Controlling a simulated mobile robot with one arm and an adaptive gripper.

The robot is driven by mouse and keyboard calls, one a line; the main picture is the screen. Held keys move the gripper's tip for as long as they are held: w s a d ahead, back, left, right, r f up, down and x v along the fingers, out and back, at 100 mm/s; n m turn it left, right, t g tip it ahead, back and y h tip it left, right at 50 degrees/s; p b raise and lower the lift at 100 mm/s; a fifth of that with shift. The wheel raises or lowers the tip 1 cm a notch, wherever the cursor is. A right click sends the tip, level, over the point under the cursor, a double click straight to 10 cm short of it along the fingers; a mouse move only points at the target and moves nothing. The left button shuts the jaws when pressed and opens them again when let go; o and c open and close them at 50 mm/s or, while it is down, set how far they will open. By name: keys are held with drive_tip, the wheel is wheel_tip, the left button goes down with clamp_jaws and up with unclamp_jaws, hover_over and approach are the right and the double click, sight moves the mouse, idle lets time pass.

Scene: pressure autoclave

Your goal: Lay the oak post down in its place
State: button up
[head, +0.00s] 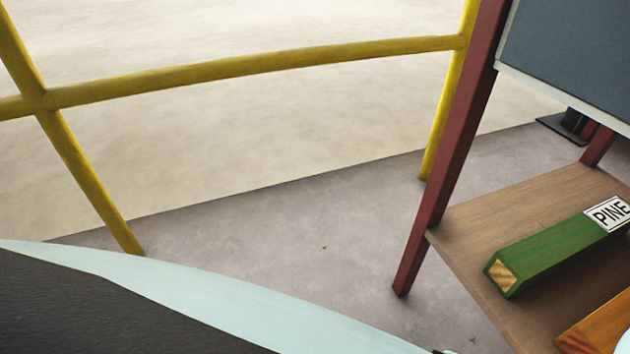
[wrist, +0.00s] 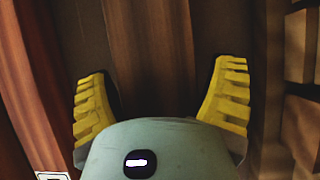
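My gripper (wrist: 161,75) shows in the wrist view with its two yellow ridged fingers spread wide apart. A brown wood-grained strip (wrist: 150,50) runs up the picture beyond and between the fingers, with dark gaps at both sides. Neither finger visibly touches it, and I cannot tell whether it is a post or a board. No label reading oak is visible, so I cannot pick out the oak post. In the head view, a green post (head: 553,251) labelled PINE lies on a wooden shelf (head: 487,222). My gripper is not visible there.
An orange post (head: 600,329) lies nearer on the shelf, cut off by the picture edge. A dark red leg (head: 447,160) bounds the shelf's left side. A yellow railing (head: 250,68) stands at the left. In the wrist view, reddish wood (wrist: 25,90) is at the left.

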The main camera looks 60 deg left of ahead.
drive_tip(key=shift+o, duration=1.1)
drive_tip(key=shift+d, duration=0.1)
drive_tip(key=shift+s+r+p, duration=0.25)
drive_tip(key=shift+r+p, duration=0.3)
drive_tip(key=shift+r, duration=0.05)
drive_tip(key=shift+a+p+v, duration=0.2)
drive_tip(key=shift+p+v, duration=0.7)
drive_tip(key=shift+v, duration=0.3)
drive_tip(key=s+a+p, duration=0.1)
drive_tip(key=s+p, duration=0.1)
drive_tip(key=s, duration=0.1)
drive_tip(key=s+p, duration=0.2)
drive_tip(key=s, duration=0.2)
drive_tip(key=s+a+p, duration=0.1)
drive_tip(key=s+p, duration=0.1)
drive_tip(key=s, duration=0.2)
drive_tip(key=shift+s+a+f, duration=0.25)
drive_tip(key=shift+a+f, duration=0.1)
drive_tip(key=shift+f, duration=0.05)
